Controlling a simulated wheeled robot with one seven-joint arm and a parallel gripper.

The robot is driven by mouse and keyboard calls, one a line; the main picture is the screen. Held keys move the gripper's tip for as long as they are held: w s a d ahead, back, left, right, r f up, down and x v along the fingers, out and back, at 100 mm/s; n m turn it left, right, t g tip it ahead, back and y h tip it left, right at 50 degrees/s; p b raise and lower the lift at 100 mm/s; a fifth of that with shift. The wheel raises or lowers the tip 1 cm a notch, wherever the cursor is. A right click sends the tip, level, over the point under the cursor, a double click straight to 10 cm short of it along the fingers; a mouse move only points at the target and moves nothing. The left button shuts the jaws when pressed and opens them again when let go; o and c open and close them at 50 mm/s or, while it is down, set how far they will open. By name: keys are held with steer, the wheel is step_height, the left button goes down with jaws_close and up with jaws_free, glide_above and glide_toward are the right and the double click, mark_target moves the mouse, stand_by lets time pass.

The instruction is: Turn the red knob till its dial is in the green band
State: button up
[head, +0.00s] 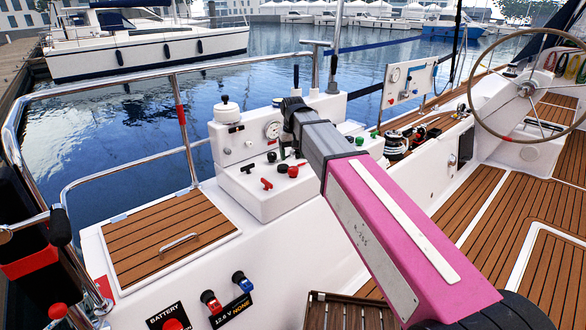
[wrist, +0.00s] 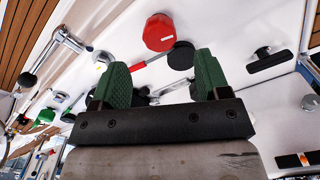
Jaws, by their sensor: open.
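The red knob (wrist: 158,33) is a round red cap with a small white mark, in the upper middle of the wrist view. In the head view, a round red knob (head: 293,171) stands on the white console's sloping face. My gripper (wrist: 161,78) has green fingers, which are open with nothing held between them. The knob shows beyond the fingertips, apart from them and between their lines. In the head view my arm hides most of the gripper. A round white-faced dial (head: 273,130) is on the console's upright panel; its needle and green band are too small to read.
The wrist view shows a black T-handle (wrist: 270,60) at right and a green knob (wrist: 42,117) at left. A steel rail (head: 185,130) runs along the left.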

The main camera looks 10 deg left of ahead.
mark_target(293, 168)
steer(key=shift+f, duration=3)
steer(key=c, duration=0.9)
